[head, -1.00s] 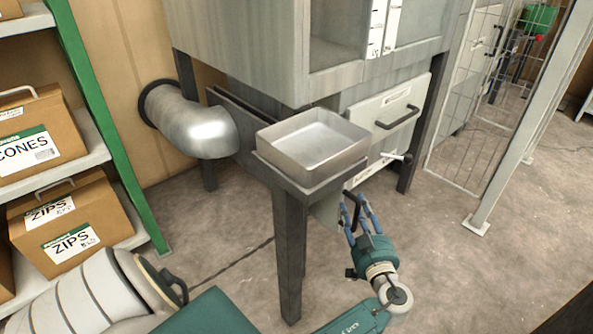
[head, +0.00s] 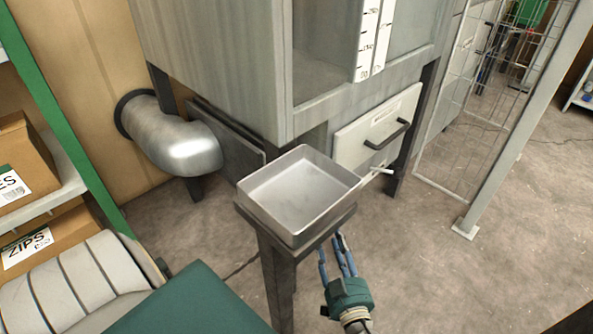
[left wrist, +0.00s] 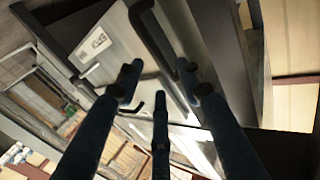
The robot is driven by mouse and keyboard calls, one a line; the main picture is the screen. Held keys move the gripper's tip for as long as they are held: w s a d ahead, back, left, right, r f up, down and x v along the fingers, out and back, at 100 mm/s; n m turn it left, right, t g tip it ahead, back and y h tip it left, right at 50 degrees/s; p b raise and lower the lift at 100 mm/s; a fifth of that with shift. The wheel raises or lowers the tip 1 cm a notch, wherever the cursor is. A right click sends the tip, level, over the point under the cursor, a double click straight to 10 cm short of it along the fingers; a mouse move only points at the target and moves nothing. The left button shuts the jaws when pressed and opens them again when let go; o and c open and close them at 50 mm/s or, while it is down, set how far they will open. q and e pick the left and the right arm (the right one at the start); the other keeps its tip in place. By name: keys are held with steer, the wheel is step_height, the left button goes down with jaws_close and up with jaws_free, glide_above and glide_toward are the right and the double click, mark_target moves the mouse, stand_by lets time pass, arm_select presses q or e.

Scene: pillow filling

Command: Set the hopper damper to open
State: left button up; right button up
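The hopper (head: 215,60) is a big grey metal box on dark legs at the top of the head view. A pale panel (head: 350,150) with a dark bar handle (head: 388,136) is on its lower front. A light lever (head: 378,171) sticks out below that handle, partly hidden by the metal tray; I cannot read its setting. My left gripper (head: 338,258) is below and right of the tray, apart from the lever, with its fingers spread and empty. In the left wrist view, the spread fingers (left wrist: 159,84) point toward the panel (left wrist: 100,42) and dark handle (left wrist: 148,28). My right gripper is not in view.
A square metal tray (head: 302,190) on a dark post stands between me and the hopper. A silver pipe elbow (head: 180,145) is on the left. Shelves with boxes (head: 22,165) stand at far left. A wire mesh cage (head: 465,120) is at right, with bare floor before it.

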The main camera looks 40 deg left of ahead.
arm_select(q)
steer(key=s+d+f+m+g+h+p, duration=0.2)
steer(key=s+f+m+h+p, duration=0.25)
steer(key=f+p, duration=0.2)
steer(key=s+d+f+m+g+h+p, duration=0.2)
steer(key=s+d+f+m+h+p, duration=0.15)
steer(key=s+f+m+p, duration=0.35)
steer(key=s+d+g+h+p, duration=0.1)
steer(key=s+h+p, duration=0.2)
steer(key=s+p, duration=0.3)
steer(key=s+d+f+m+g+h+p, duration=0.1)
steer(key=s+d+g+h+p, duration=0.1)
steer(key=s+p, duration=0.4)
steer(key=shift+f+h+p, duration=0.2)
steer(key=shift+h+p, duration=0.15)
steer(key=shift+h, duration=0.35)
steer(key=shift+d, duration=0.1)
steer(key=shift+r, duration=0.1)
